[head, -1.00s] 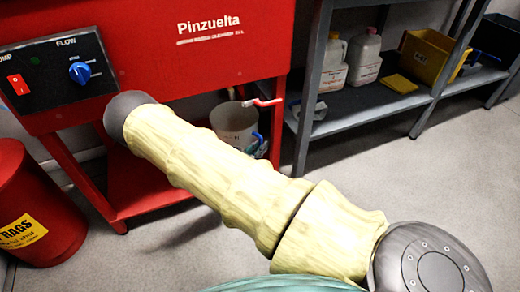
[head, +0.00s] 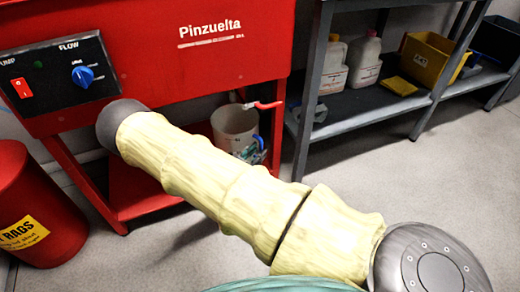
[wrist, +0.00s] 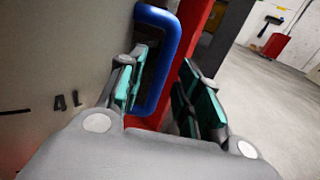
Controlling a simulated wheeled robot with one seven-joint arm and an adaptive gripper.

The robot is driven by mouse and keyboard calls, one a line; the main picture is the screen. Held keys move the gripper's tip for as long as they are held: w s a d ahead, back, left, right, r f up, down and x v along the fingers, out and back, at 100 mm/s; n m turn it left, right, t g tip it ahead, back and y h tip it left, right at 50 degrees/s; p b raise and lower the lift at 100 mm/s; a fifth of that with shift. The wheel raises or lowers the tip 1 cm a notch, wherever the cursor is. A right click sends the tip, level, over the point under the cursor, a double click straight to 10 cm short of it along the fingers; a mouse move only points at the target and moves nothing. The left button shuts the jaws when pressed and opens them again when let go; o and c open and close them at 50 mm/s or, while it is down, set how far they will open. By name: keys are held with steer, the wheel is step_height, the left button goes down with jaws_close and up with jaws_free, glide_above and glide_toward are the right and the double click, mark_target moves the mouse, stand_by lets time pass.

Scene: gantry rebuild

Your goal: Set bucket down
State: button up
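The white bucket (head: 234,121) stands upright under the red-handled tap of the red machine. Its base is hidden behind my arm and gripper, so I cannot tell what it rests on. Its blue handle (head: 259,141) faces right. My gripper (head: 251,154) is at the handle, largely hidden by my arm in the head view. In the wrist view the bucket's pale wall (wrist: 50,60) fills the left side. The blue handle (wrist: 154,60) shows between the two teal-padded fingers of my gripper (wrist: 160,90). The fingers are apart, with a gap at the right finger.
The red machine (head: 180,60) has a tap with a red lever (head: 265,105) above the bucket. A grey shelf (head: 370,112) with jugs and a yellow bin (head: 428,60) stands right. A red rag bin (head: 38,210) is at left. The floor in front is clear.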

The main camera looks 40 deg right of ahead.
steer(key=p+v, duration=0.3)
steer(key=v, duration=0.6)
steer(key=s+f+m+g+y, duration=0.3)
steer(key=s+f, duration=0.1)
steer(key=s, duration=0.5)
steer(key=s+f+m+g+y, duration=0.2)
steer(key=s+f+g+y, duration=0.15)
steer(key=s, duration=0.55)
steer(key=s+f+m+g+y, duration=0.2)
steer(key=s+f+m+g, duration=0.15)
steer(key=s, duration=0.55)
steer(key=s+a+f+m+y, duration=0.1)
steer(key=s+a+m+y, duration=0.55)
steer(key=s+a, duration=0.3)
steer(key=a+r+m+t+y, duration=0.2)
steer(key=a+r+m+t, duration=0.3)
steer(key=m, duration=0.1)
steer(key=shift+r, duration=0.1)
